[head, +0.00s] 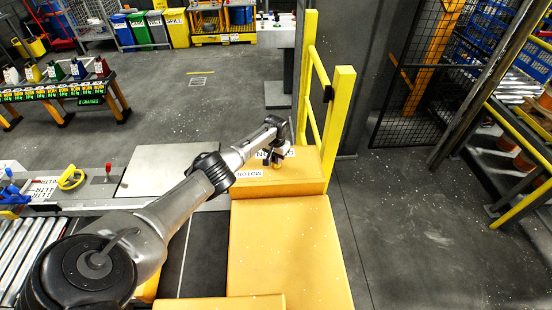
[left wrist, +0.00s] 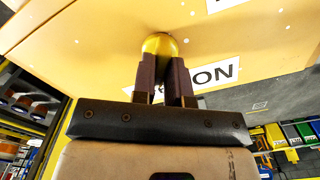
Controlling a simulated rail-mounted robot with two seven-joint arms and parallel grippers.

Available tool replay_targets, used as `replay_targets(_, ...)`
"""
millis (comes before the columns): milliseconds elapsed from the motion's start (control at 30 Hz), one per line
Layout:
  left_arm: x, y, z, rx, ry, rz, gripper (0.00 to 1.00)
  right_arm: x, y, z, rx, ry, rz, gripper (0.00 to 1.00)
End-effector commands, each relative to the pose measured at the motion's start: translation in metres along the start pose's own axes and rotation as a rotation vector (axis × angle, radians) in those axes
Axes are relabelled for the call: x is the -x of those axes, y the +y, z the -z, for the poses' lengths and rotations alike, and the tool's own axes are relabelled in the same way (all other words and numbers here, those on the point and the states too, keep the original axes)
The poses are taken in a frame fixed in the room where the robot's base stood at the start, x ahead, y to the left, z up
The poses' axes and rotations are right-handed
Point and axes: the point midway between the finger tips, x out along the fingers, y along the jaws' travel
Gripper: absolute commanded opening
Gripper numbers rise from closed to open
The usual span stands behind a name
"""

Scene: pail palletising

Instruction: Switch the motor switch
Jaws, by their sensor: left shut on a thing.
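The motor switch shows as a round yellow knob (left wrist: 160,44) on a yellow-orange housing (left wrist: 90,30) in the left wrist view. My left gripper (left wrist: 161,72) is shut on this knob, with its two dark fingers at the knob's sides. A white label ending in "ON" (left wrist: 213,75) lies beside and partly behind the fingers. In the head view my left arm reaches from the lower left to the housing (head: 310,165), and my left gripper (head: 275,160) is at its top. The knob is small there, so its position cannot be read. My right gripper is not in view.
A yellow guard rail (head: 335,130) stands just right of the housing. A red-knobbed lever (head: 108,172) and a yellow ring handle (head: 71,178) are at the left. Open floor (head: 200,90) lies beyond.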

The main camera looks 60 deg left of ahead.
Motion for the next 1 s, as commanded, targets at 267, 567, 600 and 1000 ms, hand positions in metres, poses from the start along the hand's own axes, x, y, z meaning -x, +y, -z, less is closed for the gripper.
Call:
replay_targets(267,0.0017,0.0006,0.0005,-0.04,0.0,-0.002,0.0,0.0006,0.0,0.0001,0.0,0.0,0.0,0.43)
replay_targets(567,0.0018,0.0007,0.0006,-0.044,0.001,-0.002,0.0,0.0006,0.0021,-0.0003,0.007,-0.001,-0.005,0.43)
replay_targets(600,0.0018,0.0007,0.0006,-0.044,0.001,-0.002,0.0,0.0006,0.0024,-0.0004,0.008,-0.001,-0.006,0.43)
replay_targets(1000,0.0008,0.0002,0.0003,-0.042,0.0,-0.001,0.39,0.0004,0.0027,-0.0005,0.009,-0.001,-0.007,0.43)
